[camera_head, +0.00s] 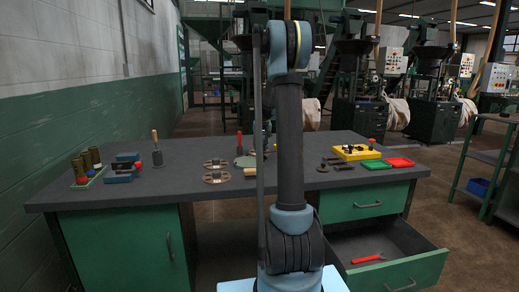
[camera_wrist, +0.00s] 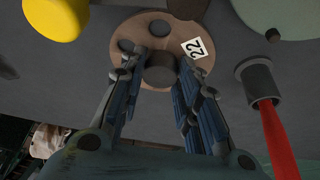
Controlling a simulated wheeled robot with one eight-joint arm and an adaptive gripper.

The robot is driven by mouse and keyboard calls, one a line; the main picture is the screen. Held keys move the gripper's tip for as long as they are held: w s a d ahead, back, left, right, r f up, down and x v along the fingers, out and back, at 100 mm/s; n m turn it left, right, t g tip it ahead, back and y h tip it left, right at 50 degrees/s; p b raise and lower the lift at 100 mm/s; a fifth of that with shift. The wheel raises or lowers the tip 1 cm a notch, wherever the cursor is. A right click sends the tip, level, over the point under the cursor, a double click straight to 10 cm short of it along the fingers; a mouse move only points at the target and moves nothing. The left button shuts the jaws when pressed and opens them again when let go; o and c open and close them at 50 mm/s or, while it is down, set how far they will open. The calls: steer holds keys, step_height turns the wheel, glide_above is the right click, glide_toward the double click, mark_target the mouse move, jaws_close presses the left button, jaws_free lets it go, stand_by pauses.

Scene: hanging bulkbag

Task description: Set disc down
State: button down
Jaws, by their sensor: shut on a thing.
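In the wrist view a round tan-brown disc (camera_wrist: 140,25) with dark round spots and a white label reading 22 lies under my gripper (camera_wrist: 162,66). A dark hub stands up at its middle, and my two fingers are shut on this hub from both sides. I cannot tell whether the disc touches the table or hangs just above it. In the head view my arm hides the gripper and the held disc. Two other brown discs with openings, a rear one (camera_head: 216,163) and a front one (camera_head: 215,178), lie on the grey table.
A pale green disc (camera_wrist: 283,14) and a red-handled tool (camera_wrist: 276,135) are close on the right in the wrist view. A yellow round thing (camera_wrist: 57,17) is at upper left. On the table (camera_head: 180,185) are a yellow tray (camera_head: 355,153) and red tray (camera_head: 399,162). A drawer (camera_head: 400,262) stands open.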

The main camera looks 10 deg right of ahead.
steer(key=c, duration=1.2)
jaws_free()
